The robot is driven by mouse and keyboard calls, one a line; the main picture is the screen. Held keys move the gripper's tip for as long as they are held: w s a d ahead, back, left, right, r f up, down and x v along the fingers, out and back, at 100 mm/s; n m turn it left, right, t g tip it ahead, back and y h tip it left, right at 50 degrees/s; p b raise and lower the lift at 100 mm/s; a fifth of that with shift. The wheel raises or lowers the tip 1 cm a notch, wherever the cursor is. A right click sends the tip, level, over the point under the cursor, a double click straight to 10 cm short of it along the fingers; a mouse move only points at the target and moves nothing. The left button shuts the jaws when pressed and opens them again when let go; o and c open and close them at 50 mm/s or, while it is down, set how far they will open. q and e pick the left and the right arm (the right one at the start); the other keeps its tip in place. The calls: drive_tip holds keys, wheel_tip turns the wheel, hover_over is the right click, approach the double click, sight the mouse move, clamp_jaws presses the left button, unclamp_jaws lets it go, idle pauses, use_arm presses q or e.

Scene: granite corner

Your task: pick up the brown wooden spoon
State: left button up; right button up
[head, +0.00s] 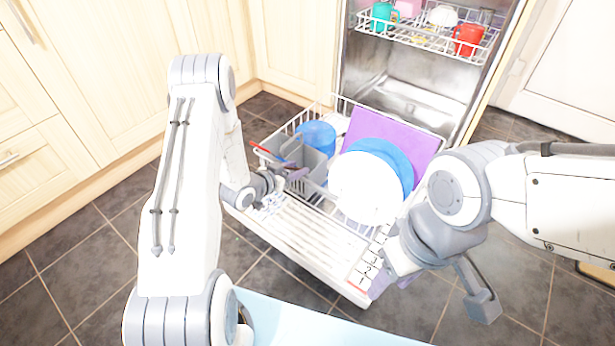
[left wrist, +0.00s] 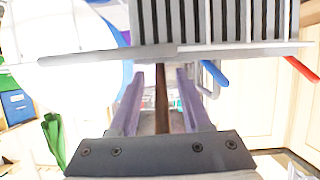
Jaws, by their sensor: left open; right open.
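The brown wooden spoon (left wrist: 162,98) shows in the left wrist view as a narrow brown handle, upright in the picture between my left gripper's two lavender fingers. My left gripper (left wrist: 160,100) is open around it; I cannot tell whether a finger touches it. In the head view my left gripper (head: 292,173) is at the grey cutlery basket (head: 314,160) in the pulled-out lower rack, and I cannot make out the spoon there. My right gripper (head: 384,284) is open at the rack's front right corner, partly hidden by its own arm.
A red handle (head: 262,149) and a blue handle (left wrist: 214,74) stick out near the basket. White plate (head: 364,188), blue plate (head: 398,158), purple board (head: 385,128) and blue bowl (head: 316,137) fill the lower rack (head: 300,225). Cups stand in the upper rack (head: 425,38). Cupboards are left.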

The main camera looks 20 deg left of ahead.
use_arm(q)
clamp_jaws()
idle(1.4)
